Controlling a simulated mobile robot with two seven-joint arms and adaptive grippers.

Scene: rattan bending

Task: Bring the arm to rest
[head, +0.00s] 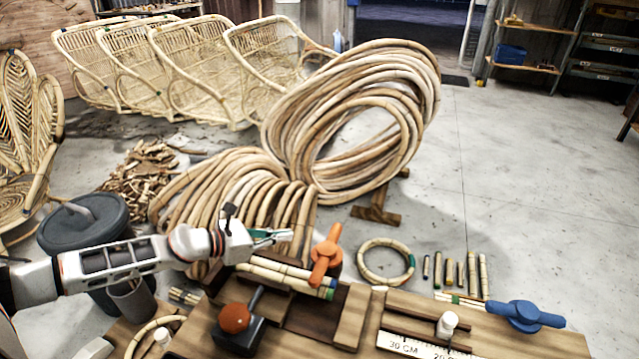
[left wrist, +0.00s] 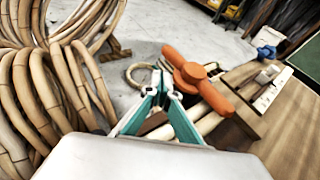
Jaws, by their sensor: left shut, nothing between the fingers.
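My left arm comes in from the left in the head view. Its left gripper (head: 284,235) is above the left end of the wooden bench (head: 560,343), beside the orange clamp handle (head: 326,256). In the left wrist view the teal fingers of the left gripper (left wrist: 162,80) meet near their tips with nothing between them, and the orange handle (left wrist: 198,77) is just beyond, to the right. Rattan poles (head: 285,273) lie on the bench under and beside the gripper. My right gripper is not seen.
Large rattan coils (head: 345,120) stand behind the gripper. A blue clamp handle (head: 525,315), a ruler (head: 410,345) and a red-orange knob (head: 235,318) are on the bench. A rattan ring (head: 386,262) and several short sticks lie beyond it. Floor at the right is clear.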

